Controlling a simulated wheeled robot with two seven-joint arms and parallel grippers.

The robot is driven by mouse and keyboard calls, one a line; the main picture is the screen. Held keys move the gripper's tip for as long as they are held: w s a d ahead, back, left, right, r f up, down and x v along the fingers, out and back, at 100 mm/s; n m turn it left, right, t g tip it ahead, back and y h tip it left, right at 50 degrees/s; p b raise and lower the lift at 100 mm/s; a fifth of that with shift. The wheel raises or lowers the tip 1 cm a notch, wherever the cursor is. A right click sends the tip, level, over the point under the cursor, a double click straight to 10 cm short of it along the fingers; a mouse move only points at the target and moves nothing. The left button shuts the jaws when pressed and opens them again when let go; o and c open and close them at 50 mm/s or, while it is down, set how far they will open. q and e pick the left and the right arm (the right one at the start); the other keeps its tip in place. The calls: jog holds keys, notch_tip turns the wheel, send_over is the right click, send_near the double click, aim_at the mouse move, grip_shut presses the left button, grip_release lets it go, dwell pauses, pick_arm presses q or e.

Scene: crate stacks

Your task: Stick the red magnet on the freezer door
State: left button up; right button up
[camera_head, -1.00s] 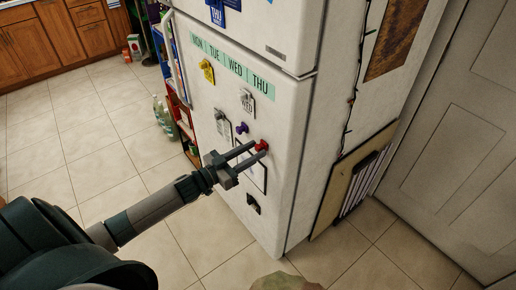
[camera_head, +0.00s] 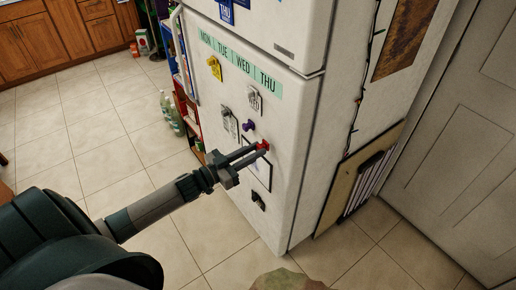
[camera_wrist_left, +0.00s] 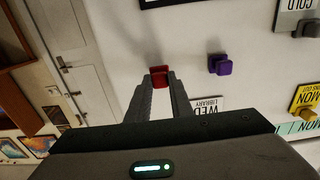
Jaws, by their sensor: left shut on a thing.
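The red magnet (camera_head: 264,144) is at the right side of the fridge's lower door (camera_head: 288,160). My left gripper (camera_head: 256,152) reaches it from the left and is shut on it. In the left wrist view the red magnet (camera_wrist_left: 159,76) sits between the two fingertips (camera_wrist_left: 159,84), close to the white door. Whether it still touches the door is hard to tell. The upper door (camera_head: 290,35) of the fridge, above the seam, is only partly in view. My right gripper is not in view.
A purple magnet (camera_head: 248,125) is just above and left of the gripper. A yellow magnet (camera_head: 214,66), papers and a weekday strip (camera_head: 268,84) are also on the lower door. A shelf with bottles (camera_head: 171,115) stands left of the fridge. Tiled floor (camera_head: 105,135) is open at left.

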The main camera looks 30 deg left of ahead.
aim_at(258, 149)
pick_arm(q)
jog(key=shift+p+v, duration=0.45)
jog(key=shift+v, duration=1.2)
jog(key=s+d+r+y, duration=0.1)
jog(key=s+d+r, duration=0.1)
jog(key=d, duration=0.5)
jog(key=s+d+r, duration=0.2)
jog(key=s+d, duration=0.1)
jog(key=d, duration=0.4)
jog(key=s+d+r+n+t+y, duration=0.1)
jog(key=s+r+n+y, duration=0.3)
jog(key=r, duration=0.6)
jog(key=shift+s+d+y, duration=0.7)
jog(key=shift+s+y, duration=0.2)
jog(key=shift+s, duration=0.2)
jog(key=shift+a, duration=0.15)
